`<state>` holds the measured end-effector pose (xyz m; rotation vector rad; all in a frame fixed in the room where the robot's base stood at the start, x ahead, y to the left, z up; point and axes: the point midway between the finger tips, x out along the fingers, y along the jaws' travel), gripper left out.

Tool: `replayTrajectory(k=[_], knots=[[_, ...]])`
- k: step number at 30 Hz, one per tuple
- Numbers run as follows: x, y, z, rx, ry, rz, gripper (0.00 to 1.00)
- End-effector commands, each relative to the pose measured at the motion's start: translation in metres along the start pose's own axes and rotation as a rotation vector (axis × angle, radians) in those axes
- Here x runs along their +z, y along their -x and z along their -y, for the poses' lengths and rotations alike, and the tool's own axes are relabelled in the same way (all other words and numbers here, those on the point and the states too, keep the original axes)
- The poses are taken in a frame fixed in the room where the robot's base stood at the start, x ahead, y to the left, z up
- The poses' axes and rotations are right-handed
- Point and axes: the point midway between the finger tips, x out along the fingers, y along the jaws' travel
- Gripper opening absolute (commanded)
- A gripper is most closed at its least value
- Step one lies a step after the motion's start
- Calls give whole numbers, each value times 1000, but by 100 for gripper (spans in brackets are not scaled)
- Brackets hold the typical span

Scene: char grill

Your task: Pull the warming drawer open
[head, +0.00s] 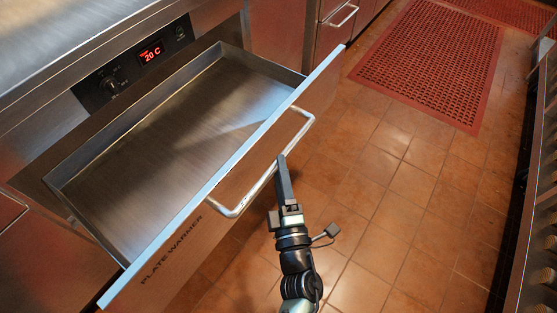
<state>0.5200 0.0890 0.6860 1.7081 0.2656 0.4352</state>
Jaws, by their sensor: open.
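The warming drawer (170,142), with "PLATE WARMER" on its front, is pulled well out of the steel counter. Its metal tray is empty. The drawer's bar handle (301,137) runs along the outer face of the front panel. My gripper (282,160) is at the handle near its middle, with the fingertips close to the bar. The gripper is open. From this angle I cannot tell whether the fingers touch the bar or whether it lies between them.
A control panel (132,67) with a knob and a red "20 C" display is above the drawer. Another drawer handle (343,15) is farther along the counter. The tiled floor (385,195) is clear up to a red mat (430,62). Dark equipment (535,200) lines the right edge.

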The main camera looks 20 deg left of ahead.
Motion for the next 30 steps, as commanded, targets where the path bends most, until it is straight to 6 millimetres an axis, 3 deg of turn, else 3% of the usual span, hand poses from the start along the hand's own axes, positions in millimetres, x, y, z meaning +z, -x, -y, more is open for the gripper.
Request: replayTrajectory(k=[6, 13, 19, 30], knots=[[0, 52, 0, -4, -1, 3, 52], [0, 91, 0, -2, 0, 2, 52], [0, 104, 0, 0, 0, 0, 52], [0, 104, 0, 0, 0, 0, 52]])
